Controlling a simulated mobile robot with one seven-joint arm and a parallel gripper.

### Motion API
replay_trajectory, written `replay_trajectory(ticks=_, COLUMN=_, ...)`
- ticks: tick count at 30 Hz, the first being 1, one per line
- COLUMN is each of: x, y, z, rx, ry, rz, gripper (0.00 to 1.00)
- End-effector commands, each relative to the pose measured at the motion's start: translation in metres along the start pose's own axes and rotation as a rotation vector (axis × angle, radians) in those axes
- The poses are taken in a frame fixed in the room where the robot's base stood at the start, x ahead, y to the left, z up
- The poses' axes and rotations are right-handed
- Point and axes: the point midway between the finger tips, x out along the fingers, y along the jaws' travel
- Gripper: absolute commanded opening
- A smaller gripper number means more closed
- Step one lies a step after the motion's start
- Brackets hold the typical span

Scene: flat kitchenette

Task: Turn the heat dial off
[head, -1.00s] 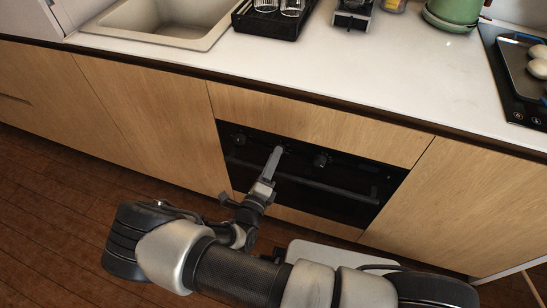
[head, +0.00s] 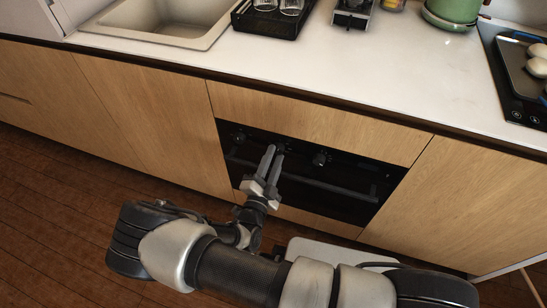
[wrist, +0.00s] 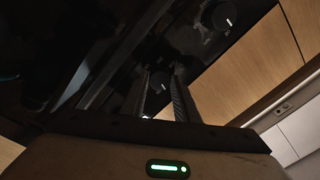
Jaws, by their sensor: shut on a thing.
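The built-in black oven (head: 345,190) is under the counter, with a row of dark dials along its upper panel. My gripper (head: 274,150) reaches the middle dial, and its two fingers show side by side there. In the wrist view the middle dial (wrist: 158,84) lies between the fingertips, with a short white mark on its dark face. My gripper is shut on this dial. Markings around it are too dark to read. The right dial (head: 320,158) and the left dial (head: 238,137) are free of the gripper.
The oven's bar handle (head: 325,186) runs just below the dials, close under my fingers. Wooden cabinet fronts (head: 150,110) flank the oven. On the white counter (head: 400,80) above are a sink (head: 150,25), a black rack (head: 270,22) and a green pot (head: 452,12).

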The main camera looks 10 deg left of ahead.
Motion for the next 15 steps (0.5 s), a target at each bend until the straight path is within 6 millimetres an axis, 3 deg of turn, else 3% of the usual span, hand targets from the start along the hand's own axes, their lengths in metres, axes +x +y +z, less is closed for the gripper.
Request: replay_trajectory(ticks=15, x=0.0016, y=-0.0003, z=-0.0016, rx=-0.282, ry=-0.011, rz=-0.004, gripper=0.05)
